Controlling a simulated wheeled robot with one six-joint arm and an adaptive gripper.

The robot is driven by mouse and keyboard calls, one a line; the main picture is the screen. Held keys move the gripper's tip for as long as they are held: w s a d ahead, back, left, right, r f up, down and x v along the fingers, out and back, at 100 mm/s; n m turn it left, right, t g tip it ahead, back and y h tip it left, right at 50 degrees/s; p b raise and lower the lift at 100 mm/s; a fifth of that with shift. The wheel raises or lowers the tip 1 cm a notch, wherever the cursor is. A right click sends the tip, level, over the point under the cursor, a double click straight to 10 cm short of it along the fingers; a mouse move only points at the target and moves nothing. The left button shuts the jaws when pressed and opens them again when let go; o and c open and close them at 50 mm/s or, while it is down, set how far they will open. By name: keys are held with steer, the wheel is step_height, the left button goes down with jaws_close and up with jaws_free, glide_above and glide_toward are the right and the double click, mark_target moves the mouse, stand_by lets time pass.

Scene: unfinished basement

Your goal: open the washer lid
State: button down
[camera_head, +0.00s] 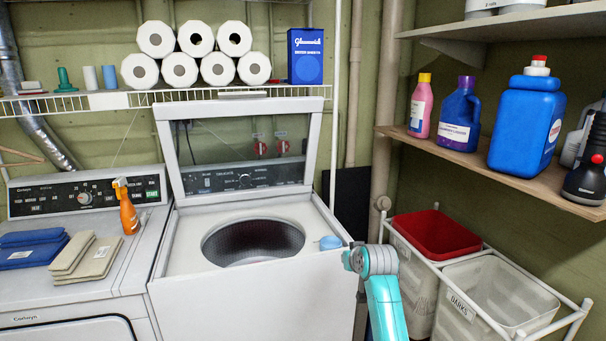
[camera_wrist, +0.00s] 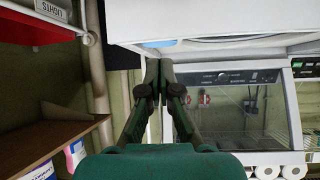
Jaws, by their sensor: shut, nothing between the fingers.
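The white washer (camera_head: 255,295) stands in the middle of the head view. Its lid (camera_head: 167,150), a white frame around a clear window, is raised nearly upright at the back, with the control panel showing through it. The round drum opening (camera_head: 253,242) is uncovered. In the wrist view the lid (camera_wrist: 294,115) stands at the right, with the washer top (camera_wrist: 210,22) above it. My gripper (camera_wrist: 158,62) is shut and empty near the washer's edge, apart from the lid. In the head view my teal arm is at the front right corner; the fingertips cannot be made out there.
A dryer (camera_head: 60,283) with folded cloths and an orange spray bottle (camera_head: 127,210) stands left. A wire shelf (camera_head: 200,97) with paper rolls hangs above. Hampers (camera_head: 475,270) and a bottle shelf (camera_head: 490,165) crowd the right. A light-blue round piece (camera_head: 330,242) sits on the washer top.

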steer(key=s+d+f+m+t+h, duration=0.1)
steer(key=s+d+f, duration=0.2)
steer(key=s+f, duration=2)
steer(key=s+d+f+t, duration=0.1)
steer(key=s+f, duration=0.1)
steer(key=s, duration=0.9)
steer(key=s+d+f, duration=0.1)
steer(key=s+f, duration=0.1)
steer(key=s, duration=0.8)
steer(key=s+r, duration=0.5)
steer(key=s, duration=0.4)
steer(key=s+r+t, duration=0.1)
steer(key=s+r, duration=0.5)
steer(key=s, duration=0.3)
steer(key=s+r+t+h, duration=0.1)
steer(key=s+r, duration=0.4)
steer(key=s, duration=0.5)
steer(key=shift+d+r+m, duration=0.3)
steer(key=shift+r, duration=0.05)
steer(key=shift+a, duration=0.1)
